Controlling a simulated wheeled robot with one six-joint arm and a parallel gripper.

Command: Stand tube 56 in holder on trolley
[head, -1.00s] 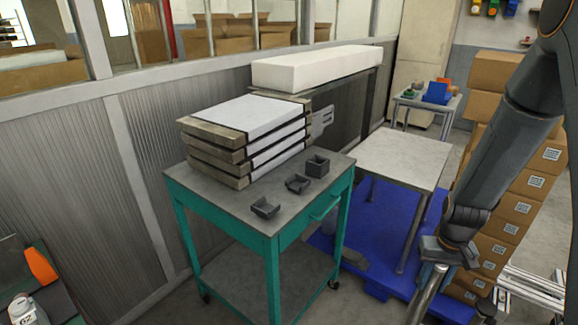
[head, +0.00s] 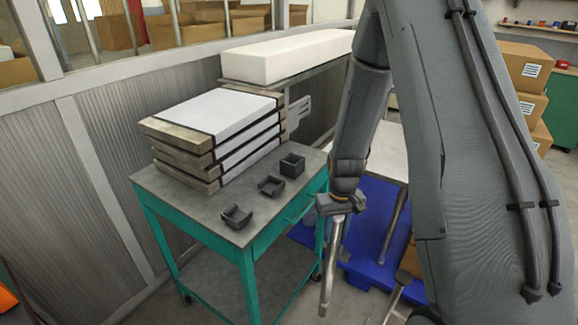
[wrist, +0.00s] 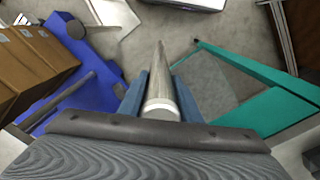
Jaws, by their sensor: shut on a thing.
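A metal grey tube (head: 330,262) hangs from my gripper (head: 338,204), slightly tilted, its lower end down beside the trolley. In the wrist view the tube (wrist: 161,88) lies between the two blue-grey fingers of my gripper (wrist: 160,98), which is shut on it. No number is legible on the tube. The teal trolley (head: 190,195) stands left of my gripper. On its grey top are a dark square open-topped holder (head: 292,166) and two lower dark cradles (head: 237,217) (head: 271,185). All three look empty. My gripper is to the right of them, apart from the trolley top.
A stack of wood-edged slabs (head: 210,145) fills the trolley's back left. A long white block (head: 285,58) lies behind. A blue platform (head: 372,215) and a pale table (head: 388,142) stand to the right, partly behind my arm. Cartons (head: 525,75) stand far right.

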